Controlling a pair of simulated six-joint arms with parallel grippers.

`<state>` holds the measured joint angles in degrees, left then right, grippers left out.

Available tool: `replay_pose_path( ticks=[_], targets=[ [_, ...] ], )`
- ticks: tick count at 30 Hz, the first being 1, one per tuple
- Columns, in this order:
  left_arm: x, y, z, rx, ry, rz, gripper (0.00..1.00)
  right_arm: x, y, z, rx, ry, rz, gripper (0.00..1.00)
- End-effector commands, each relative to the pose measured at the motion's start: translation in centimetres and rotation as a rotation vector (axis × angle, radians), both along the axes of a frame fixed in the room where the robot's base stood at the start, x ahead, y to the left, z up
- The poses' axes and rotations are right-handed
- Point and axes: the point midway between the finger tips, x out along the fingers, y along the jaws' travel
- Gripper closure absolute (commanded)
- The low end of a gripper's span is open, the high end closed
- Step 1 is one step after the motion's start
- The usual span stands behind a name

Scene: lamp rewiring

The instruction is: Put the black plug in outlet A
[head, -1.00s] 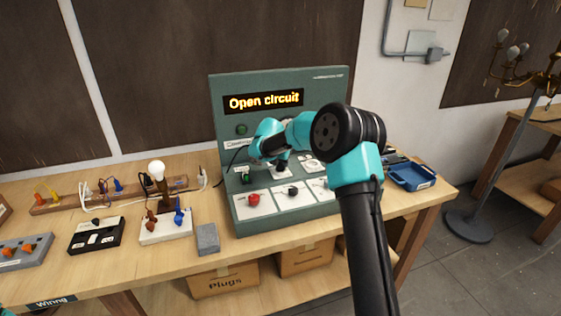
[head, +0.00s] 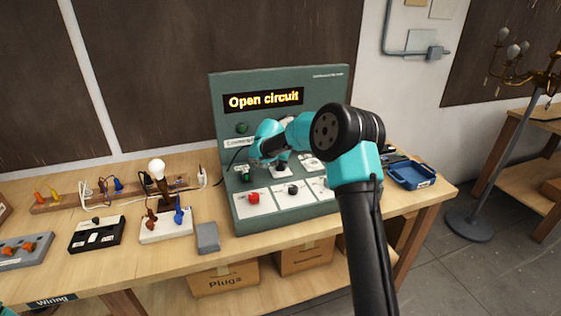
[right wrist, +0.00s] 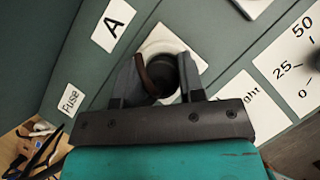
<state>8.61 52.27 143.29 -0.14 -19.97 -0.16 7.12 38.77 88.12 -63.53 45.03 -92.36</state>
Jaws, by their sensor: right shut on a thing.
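My right gripper (head: 270,158) is at the green test panel (head: 225,95), below its lit "Open circuit" display. In the right wrist view my right gripper (right wrist: 160,78) is shut on a round black plug (right wrist: 163,72). The plug lies over a white round outlet (right wrist: 172,42), near the label "A" (right wrist: 114,20). The fingers hide part of the plug and the outlet, so I cannot tell whether the plug is fully seated.
Red (head: 253,197) and black knobs (head: 292,189) sit on the panel's sloped front. A lamp base with a bulb (head: 157,167), a black box (head: 97,235), a grey block (head: 207,238) and a blue tray (head: 411,176) stand on the bench.

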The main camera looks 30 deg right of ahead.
Motion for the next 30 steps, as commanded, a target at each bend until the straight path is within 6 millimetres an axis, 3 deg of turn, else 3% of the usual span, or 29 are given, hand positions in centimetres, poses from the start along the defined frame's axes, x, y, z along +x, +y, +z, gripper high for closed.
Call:
replay_pose_path(
  ticks=[4,5,14,23,30],
  targets=[
    [0.0,0.0,0.0,0.000,0.000,0.000,0.57,0.0,0.0,-0.2,0.000,0.000,0.000,0.87],
    [0.0,0.0,0.0,0.000,0.000,0.000,0.57,0.0,0.0,-0.2,0.000,0.000,0.000,0.63],
    [0.0,0.0,0.0,0.000,0.000,0.000,0.57,0.0,0.0,-0.1,0.000,0.000,0.000,0.34],
    [0.0,0.0,0.0,0.000,0.000,0.000,0.57,0.0,0.1,0.0,0.000,0.000,0.000,0.34],
    [0.0,0.0,0.0,0.000,0.000,0.000,0.57,-0.6,1.0,1.9,-0.001,-0.002,0.002,0.34]
  ],
)
